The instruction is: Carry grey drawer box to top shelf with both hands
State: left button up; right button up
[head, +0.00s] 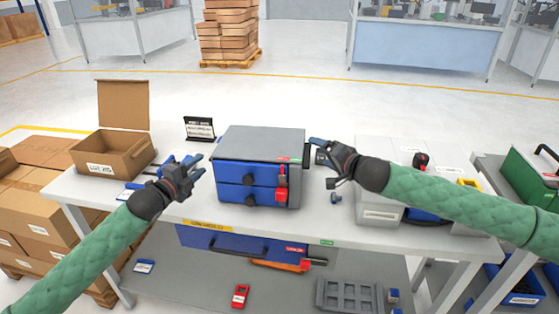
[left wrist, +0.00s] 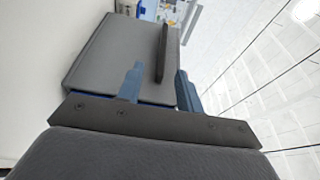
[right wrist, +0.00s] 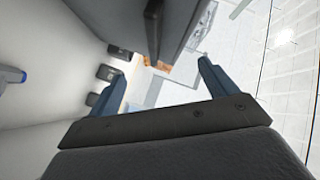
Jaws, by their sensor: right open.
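The grey drawer box (head: 262,143), with two blue drawers in front, stands upright on the white workbench (head: 340,222). My left gripper (head: 181,164) is open left of the box. In the left wrist view (left wrist: 160,85), a dark upright plate on the box's side (left wrist: 163,53) is beyond and between its apart fingers. My right gripper (head: 322,162) is open close to the box's right side. I cannot tell which surface is the top shelf.
An open cardboard box (head: 112,155) and a small black sign (head: 199,129) stand left of the box. A light grey case (head: 380,195) stands to the right. The bench's lower shelf (head: 190,280) holds a blue drawer, a grey tray and small parts. A green case (head: 530,175) is far right.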

aim_at(307, 149)
pick_arm(q)
jog(key=shift+x, duration=3.55)
pick_arm(e)
jog(key=shift+a+x, duration=0.25)
jog(key=shift+x, duration=3.5)
pick_arm(q)
jog(key=shift+w+r, duration=0.1)
jog(key=shift+r, duration=0.05)
pick_arm(e)
jog(key=shift+s+r, duration=0.1)
jog(key=shift+r, duration=0.1)
pick_arm(q)
jog(key=shift+c, duration=0.5)
pick_arm(e)
jog(key=shift+c, duration=0.5)
